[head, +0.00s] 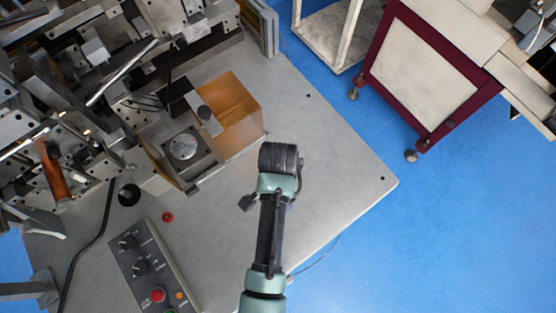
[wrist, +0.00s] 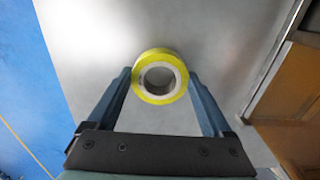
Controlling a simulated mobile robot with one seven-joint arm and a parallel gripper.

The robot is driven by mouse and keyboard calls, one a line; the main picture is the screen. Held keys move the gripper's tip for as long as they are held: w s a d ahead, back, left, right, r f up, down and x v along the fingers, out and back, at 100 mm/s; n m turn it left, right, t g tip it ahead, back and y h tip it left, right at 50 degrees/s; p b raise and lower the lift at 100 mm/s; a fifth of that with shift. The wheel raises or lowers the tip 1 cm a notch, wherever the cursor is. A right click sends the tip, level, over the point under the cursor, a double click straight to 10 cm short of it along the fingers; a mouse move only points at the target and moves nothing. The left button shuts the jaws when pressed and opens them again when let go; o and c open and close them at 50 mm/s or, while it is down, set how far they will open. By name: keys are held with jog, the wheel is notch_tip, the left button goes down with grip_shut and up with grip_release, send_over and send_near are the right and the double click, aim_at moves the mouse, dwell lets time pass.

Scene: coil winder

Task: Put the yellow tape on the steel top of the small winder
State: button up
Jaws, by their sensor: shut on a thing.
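The yellow tape (wrist: 160,78) is a ring with a pale core, seen in the wrist view between the two fingers of my gripper (wrist: 162,85). My gripper is shut on it, with a finger against each side. In the head view my arm's end covers my gripper and the tape, over the grey steel plate right of the small winder. I cannot tell whether the tape touches the plate. The winder's steel top, with a round disc (head: 184,147), sits left of my arm beside an orange see-through block (head: 232,110).
A control box (head: 150,265) with knobs and buttons lies at lower left, with a black cable (head: 92,250) beside it. Dense machinery (head: 70,100) fills the upper left. The grey plate (head: 335,170) is clear around my arm. A maroon-framed cabinet (head: 425,75) stands at upper right on the blue floor.

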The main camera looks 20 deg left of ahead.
jog(key=shift+f, duration=0.55)
jog(key=o, duration=1.2)
jog(key=shift+f, duration=0.1)
jog(key=shift+c, duration=0.2)
